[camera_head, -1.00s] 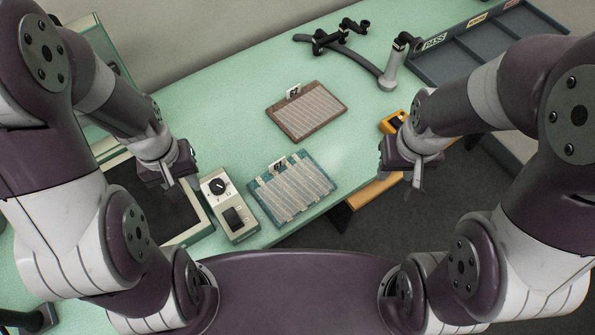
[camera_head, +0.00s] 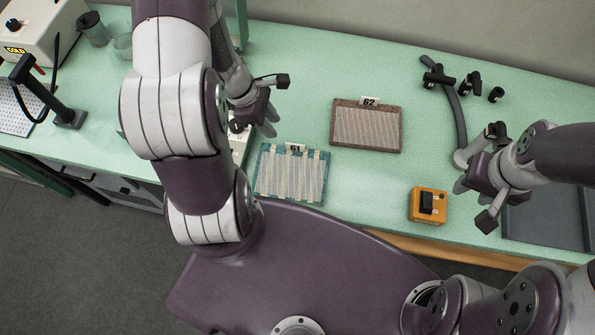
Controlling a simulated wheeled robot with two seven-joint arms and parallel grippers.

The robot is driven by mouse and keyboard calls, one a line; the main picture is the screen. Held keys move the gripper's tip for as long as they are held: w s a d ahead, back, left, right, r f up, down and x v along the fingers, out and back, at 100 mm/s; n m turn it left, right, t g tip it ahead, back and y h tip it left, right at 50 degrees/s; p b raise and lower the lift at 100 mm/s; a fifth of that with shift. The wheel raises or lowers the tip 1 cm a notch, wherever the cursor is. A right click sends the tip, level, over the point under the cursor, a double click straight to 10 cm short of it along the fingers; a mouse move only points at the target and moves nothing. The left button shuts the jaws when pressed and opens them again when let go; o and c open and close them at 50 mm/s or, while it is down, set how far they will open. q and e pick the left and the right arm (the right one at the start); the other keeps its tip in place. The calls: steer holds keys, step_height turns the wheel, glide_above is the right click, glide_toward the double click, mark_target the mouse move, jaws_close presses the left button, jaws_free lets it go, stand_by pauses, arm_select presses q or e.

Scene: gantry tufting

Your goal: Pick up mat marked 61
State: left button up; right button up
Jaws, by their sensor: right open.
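The mat marked 61 (camera_head: 291,176) lies flat on the green bench near its front edge, left of the view's middle. It is a teal board with pale ribbed strips and a small white 61 tag at its back edge. My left gripper (camera_head: 268,122) is above and behind the mat's left part, apart from it. Its fingers are small and partly hidden, so I cannot tell how far apart they are. My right gripper (camera_head: 468,178) is open and empty, well to the right of the mat.
A brown mat marked 62 (camera_head: 366,127) lies behind and right of mat 61. A yellow switch box (camera_head: 427,205) sits near the front edge. A lamp-like curved arm (camera_head: 459,112) and a dark tray (camera_head: 545,216) are at right. A control box (camera_head: 239,145) is partly hidden behind my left arm.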

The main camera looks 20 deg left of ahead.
mark_target(287, 143)
arm_select(q)
steer(key=x, duration=1)
steer(key=shift+f, duration=0.2)
steer(key=shift+d, duration=0.15)
steer(key=shift+c, duration=0.3)
jaws_close()
